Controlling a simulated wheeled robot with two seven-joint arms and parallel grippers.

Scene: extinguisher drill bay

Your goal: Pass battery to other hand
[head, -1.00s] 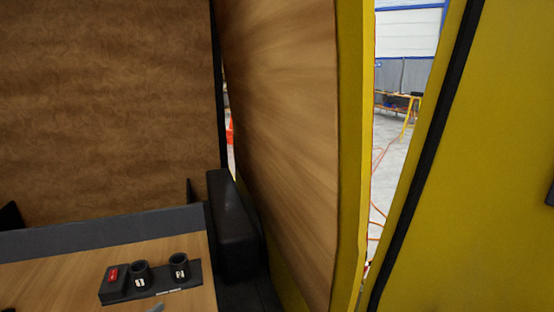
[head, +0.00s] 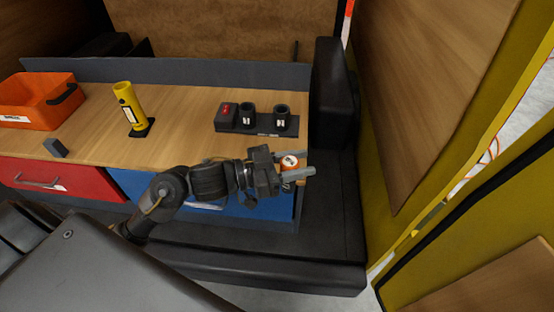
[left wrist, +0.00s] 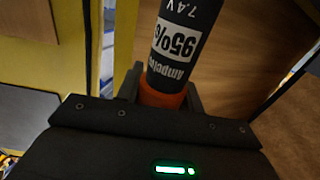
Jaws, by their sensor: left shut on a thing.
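The battery (left wrist: 178,45) fills the upper middle of the left wrist view. My right gripper is in neither view.
A black charger block (head: 262,124) with two round cups sits on the wooden counter (head: 195,130). A yellow cylinder (head: 129,105) stands on a black base, left of it. An orange bin (head: 40,100) is at the far left. Red (head: 62,178) and blue (head: 150,185) drawers are below.

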